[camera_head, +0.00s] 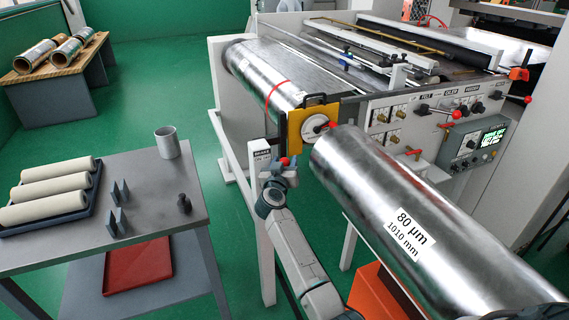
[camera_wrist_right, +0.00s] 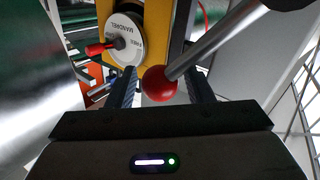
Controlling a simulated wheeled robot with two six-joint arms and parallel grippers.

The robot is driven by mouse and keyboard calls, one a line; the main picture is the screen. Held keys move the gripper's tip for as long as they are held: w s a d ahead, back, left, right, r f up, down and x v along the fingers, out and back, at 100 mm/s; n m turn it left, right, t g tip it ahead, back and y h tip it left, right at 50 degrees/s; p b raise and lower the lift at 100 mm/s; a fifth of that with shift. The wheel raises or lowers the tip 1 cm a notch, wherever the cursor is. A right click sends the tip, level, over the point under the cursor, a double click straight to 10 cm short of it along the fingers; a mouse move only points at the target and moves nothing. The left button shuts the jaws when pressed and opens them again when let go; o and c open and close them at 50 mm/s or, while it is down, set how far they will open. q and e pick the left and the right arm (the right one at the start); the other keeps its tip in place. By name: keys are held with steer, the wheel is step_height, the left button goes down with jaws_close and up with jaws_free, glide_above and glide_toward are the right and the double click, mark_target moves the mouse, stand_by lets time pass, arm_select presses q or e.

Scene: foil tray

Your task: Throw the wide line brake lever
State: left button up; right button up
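The brake lever shows in the right wrist view as a grey rod (camera_wrist_right: 208,48) with a red ball knob (camera_wrist_right: 159,83) at its lower end. In the head view its red knob (camera_head: 284,161) is beside the white post marked "BRAKE" (camera_head: 261,157). My right gripper (camera_head: 278,172) is at the knob. In the right wrist view the fingers of my right gripper (camera_wrist_right: 165,90) stand open on either side of the knob, with a small gap on each side. The lever's pivot is out of the wrist view. My left gripper is not in view.
A white mandrel wheel (camera_head: 315,127) with a red handle sits on a yellow plate (camera_head: 296,121), close to the knob. A large foil roll (camera_head: 365,172) marked 80 µm lies to the right. A grey table (camera_head: 150,219) stands left, with open green floor behind it.

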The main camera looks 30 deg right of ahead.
jaws_close()
steer(key=shift+a+r+n+p, duration=0.25)
steer(key=shift+n+p, duration=0.05)
steer(key=shift+p, duration=0.35)
steer(key=shift+a+n+t+h+p, duration=0.3)
steer(key=shift+p, duration=0.1)
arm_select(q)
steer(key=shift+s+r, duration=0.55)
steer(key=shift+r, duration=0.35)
arm_select(e)
steer(key=shift+o, duration=0.2)
jaws_free()
steer(key=shift+o, duration=0.9)
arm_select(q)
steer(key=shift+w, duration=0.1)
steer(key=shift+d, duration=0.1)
arm_select(e)
steer(key=shift+r, duration=0.1)
